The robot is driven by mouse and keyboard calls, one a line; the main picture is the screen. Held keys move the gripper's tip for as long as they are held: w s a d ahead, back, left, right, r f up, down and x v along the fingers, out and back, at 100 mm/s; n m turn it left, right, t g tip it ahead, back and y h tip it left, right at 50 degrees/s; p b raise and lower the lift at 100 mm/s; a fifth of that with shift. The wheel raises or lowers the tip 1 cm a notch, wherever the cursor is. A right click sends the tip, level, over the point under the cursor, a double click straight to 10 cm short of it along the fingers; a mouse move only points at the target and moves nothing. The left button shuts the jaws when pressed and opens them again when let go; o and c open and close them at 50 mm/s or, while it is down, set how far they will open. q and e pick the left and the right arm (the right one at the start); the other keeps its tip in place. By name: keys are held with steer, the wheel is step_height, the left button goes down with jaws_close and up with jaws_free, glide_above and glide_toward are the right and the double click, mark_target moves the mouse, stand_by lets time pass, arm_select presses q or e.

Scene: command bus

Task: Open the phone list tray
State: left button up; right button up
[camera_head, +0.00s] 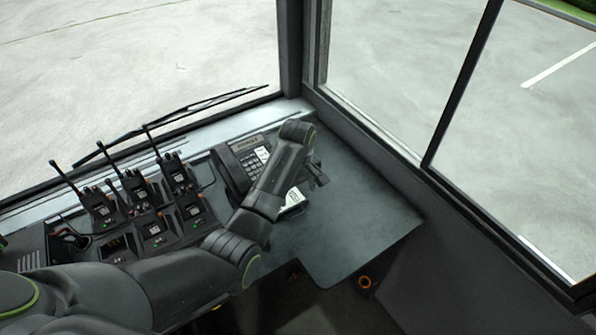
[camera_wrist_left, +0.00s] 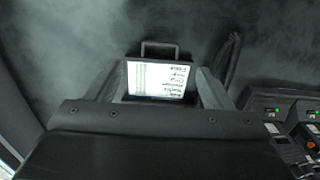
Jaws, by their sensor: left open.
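The phone list tray (camera_wrist_left: 160,79) shows in the left wrist view as a white printed list in a dark frame, with a dark loop handle (camera_wrist_left: 160,45) at its far edge. In the head view the tray (camera_head: 294,198) shows as a small white patch beside my left forearm, partly hidden by it. The desk phone (camera_head: 240,163) is left of my arm and partly covered. My left gripper (camera_head: 317,174) is open; in the wrist view its fingers appear on either side of the list, with the handle beyond the tips. I cannot tell any contact. My right gripper is out of view.
Several handheld radios with antennas stand in a charger bank (camera_head: 158,228) left of the phone; part of it shows at the wrist view's right edge. The grey desk (camera_head: 365,215) is clear to the right, ending near window frames. A round orange-rimmed fitting (camera_head: 365,282) sits below its front edge.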

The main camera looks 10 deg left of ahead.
arm_select(q)
step_height(320, 180, up, 8)
steer(key=shift+f+p, duration=0.2)
steer(key=shift+p, duration=0.25)
